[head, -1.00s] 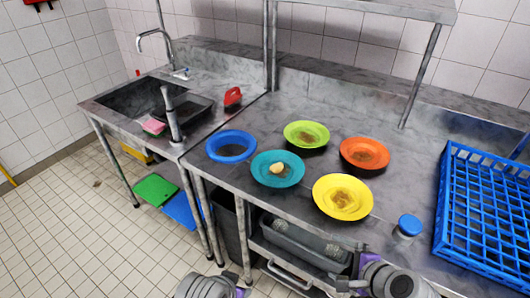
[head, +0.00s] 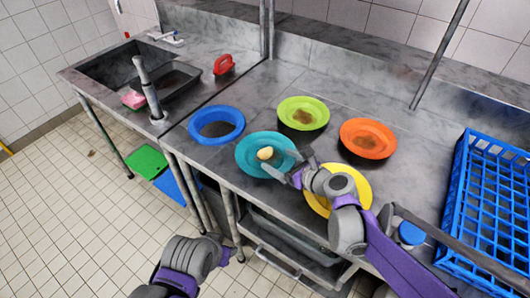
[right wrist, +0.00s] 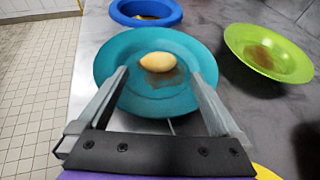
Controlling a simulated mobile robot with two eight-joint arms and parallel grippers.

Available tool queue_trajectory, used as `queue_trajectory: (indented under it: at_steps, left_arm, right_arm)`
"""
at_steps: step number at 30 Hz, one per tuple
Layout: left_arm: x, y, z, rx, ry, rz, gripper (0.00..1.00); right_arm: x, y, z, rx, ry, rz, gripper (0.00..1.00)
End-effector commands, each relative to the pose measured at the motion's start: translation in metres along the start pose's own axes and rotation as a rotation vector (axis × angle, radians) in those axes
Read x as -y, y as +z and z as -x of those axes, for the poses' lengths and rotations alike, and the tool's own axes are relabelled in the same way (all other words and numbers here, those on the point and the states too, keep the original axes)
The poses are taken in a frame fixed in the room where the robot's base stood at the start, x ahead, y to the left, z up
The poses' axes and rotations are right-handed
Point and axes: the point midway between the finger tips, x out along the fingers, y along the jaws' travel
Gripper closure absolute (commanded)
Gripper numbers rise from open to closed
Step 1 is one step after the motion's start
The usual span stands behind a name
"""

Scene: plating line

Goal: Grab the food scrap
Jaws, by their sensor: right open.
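The food scrap (head: 265,153), a small pale yellow lump, lies on the teal plate (head: 246,165). In the right wrist view the scrap (right wrist: 158,61) sits toward the far half of the teal plate (right wrist: 112,50), over a brown stain. My right gripper (head: 286,165) is at the right edge of the teal plate. In the right wrist view its two fingers (right wrist: 160,80) are spread apart over the near part of the plate, with the scrap just beyond the tips and nothing between them. My left arm shows at the bottom left of the head view; its jaws cannot be made out.
Green (head: 303,101), orange (head: 367,130) and yellow (head: 317,200) plates with brown stains stand nearby, the yellow one partly behind my right arm. A blue rack (head: 468,165) and blue-lidded container (head: 411,233) are to the right.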

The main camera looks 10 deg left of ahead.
Motion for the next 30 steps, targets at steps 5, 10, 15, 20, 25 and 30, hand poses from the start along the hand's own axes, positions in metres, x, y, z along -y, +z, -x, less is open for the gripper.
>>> queue_trajectory:
  at_steps: [5, 10, 15, 20, 25, 30]
  left_arm:
    - [0.000, -0.001, 0.002, -0.001, 0.000, 0.000, 0.50]
    - [0.000, -0.003, 0.003, -0.002, 0.000, 0.000, 0.50]
    - [0.000, -0.003, 0.003, -0.002, 0.000, 0.000, 0.50]
    - [0.000, -0.003, 0.003, -0.002, 0.000, 0.000, 0.50]
    - [0.000, -0.003, 0.003, -0.002, 0.000, 0.000, 0.50]
    - [0.000, -0.003, 0.003, -0.002, 0.000, 0.000, 0.50]
  right_arm:
    - [-0.002, 0.001, -0.020, 0.001, 0.002, 0.002, 0.00]
    - [-0.002, 0.001, -0.045, 0.000, 0.001, 0.003, 0.00]
    - [-0.002, 0.001, -0.053, 0.000, 0.000, 0.001, 0.00]
    - [-0.002, 0.000, -0.053, 0.000, 0.000, 0.001, 0.00]
    - [-0.002, 0.000, -0.053, 0.000, 0.000, 0.001, 0.29]
    - [-0.002, 0.000, -0.053, 0.000, 0.000, 0.002, 0.59]
